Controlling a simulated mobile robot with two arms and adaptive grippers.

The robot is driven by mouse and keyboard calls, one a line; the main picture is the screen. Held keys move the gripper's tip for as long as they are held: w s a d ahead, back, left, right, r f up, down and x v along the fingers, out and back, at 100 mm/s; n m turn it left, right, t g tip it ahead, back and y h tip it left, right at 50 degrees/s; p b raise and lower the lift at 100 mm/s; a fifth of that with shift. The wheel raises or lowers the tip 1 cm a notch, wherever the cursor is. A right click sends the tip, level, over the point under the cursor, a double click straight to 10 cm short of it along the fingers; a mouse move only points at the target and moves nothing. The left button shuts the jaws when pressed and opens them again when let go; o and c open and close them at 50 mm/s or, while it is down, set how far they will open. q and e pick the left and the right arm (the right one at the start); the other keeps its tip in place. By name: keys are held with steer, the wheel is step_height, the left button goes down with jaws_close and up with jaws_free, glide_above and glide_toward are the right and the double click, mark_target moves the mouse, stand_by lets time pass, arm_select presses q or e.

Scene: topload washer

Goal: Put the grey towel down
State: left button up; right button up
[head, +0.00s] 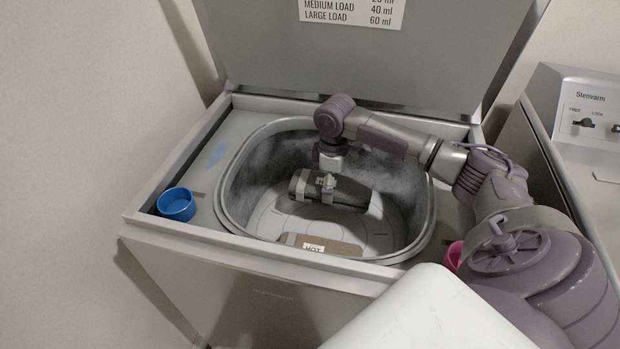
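The grey towel (349,194) is a dark grey roll inside the washer's open tub (228,200), lying roughly level from left to right. My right arm comes in from the right and reaches down into the tub. My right gripper (327,186) is around the left half of the roll, with its fingers closed against it. I cannot tell whether the roll touches the tub floor (378,232) or hangs a little above it. My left gripper is not in view.
The washer lid (350,60) stands open behind the tub. A blue cup (176,205) stands on the left rim, and a pink cup (453,254) is partly hidden at right. A brown piece labelled HOT (342,247) is at the tub's front. Another machine (585,130) is at right.

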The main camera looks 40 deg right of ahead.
step_height(320, 180, down, 8)
steer(key=shift+r, duration=0.15)
steer(key=shift+s, duration=0.1)
steer(key=o, duration=1.3)
steer(key=shift+c, duration=0.2)
step_height(320, 180, up, 12)
steer(key=shift+r, duration=0.1)
